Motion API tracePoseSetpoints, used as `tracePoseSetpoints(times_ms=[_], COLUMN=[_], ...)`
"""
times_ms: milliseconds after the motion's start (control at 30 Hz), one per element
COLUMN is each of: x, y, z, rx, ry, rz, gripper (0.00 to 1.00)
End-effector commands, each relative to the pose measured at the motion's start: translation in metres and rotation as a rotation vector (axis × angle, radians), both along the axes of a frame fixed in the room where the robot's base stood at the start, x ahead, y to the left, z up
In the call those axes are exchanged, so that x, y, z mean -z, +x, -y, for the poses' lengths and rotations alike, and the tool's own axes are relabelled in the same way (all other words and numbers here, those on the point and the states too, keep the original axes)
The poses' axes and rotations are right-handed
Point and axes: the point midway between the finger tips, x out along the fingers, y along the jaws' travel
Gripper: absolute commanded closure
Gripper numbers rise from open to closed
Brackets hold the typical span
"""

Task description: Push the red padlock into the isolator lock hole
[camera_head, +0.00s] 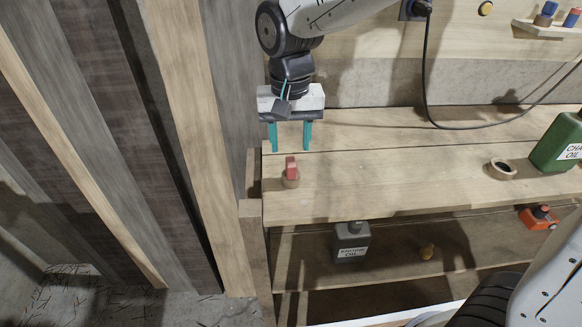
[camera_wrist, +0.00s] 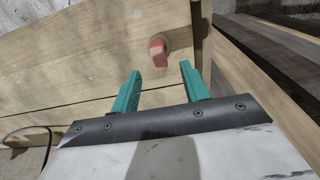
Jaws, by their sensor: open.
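In the wrist view my gripper (camera_wrist: 160,76) is open, with the padlock ahead of the gap and apart from the fingers. I cannot make out the isolator lock hole in either view.
A green oil can (camera_head: 560,142) and a round ring (camera_head: 501,168) stand at the bench's right. A grey oil bottle (camera_head: 351,243) and an orange item (camera_head: 538,217) are on the shelf below. A black cable (camera_head: 428,90) hangs at the back wall. The bench middle is clear.

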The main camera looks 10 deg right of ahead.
Motion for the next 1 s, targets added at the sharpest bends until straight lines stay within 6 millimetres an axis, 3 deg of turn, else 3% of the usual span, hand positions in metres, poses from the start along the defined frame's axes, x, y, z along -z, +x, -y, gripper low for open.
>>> tracePoseSetpoints(times_ms=[400, 733, 900, 1000], x=[0.056, 0.062, 0.062, 0.062], y=[-0.004, -0.004, -0.004, -0.004], z=[0.001, 0.001, 0.001, 0.001], rx=[0.0, 0.0, 0.0, 0.0], ry=[-0.002, 0.0, 0.0, 0.0], rz=[-0.003, 0.0, 0.0, 0.001], gripper=[0.55, 0.55, 1.0, 1.0])
